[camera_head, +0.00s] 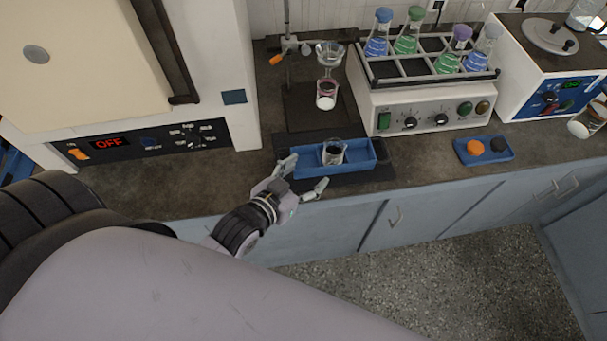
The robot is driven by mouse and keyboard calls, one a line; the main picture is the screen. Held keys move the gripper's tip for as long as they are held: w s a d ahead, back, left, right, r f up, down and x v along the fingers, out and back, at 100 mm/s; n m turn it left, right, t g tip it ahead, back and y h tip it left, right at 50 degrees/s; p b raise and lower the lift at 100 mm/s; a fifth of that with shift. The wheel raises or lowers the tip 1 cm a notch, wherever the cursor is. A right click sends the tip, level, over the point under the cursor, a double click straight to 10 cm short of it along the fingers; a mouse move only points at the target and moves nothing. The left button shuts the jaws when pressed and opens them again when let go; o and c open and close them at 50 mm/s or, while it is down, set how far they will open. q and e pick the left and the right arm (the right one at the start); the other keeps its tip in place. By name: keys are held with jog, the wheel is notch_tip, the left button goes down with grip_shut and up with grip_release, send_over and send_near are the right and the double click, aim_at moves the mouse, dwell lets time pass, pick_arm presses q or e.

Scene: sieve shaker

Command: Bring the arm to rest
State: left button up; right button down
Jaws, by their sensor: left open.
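My left arm comes in from the lower left across the picture. My left gripper (303,178) is open, its two fingers spread at the front left edge of a blue tray (362,153). I cannot tell whether a finger touches the tray. A small glass beaker with dark contents (333,152) stands in the tray, beyond the fingers and not between them. My right gripper is not in view.
A funnel stand with a beaker (326,95) is behind the tray. A shaker with flasks (425,110) stands to the right, near a small blue tray with two caps (484,151). An oven (150,140) reading OFF is at left. The counter front (200,199) is clear.

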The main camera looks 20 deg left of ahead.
pick_arm(q)
jog(key=shift+s+r, duration=0.15)
jog(key=shift+s, duration=0.05)
dwell(0.5)
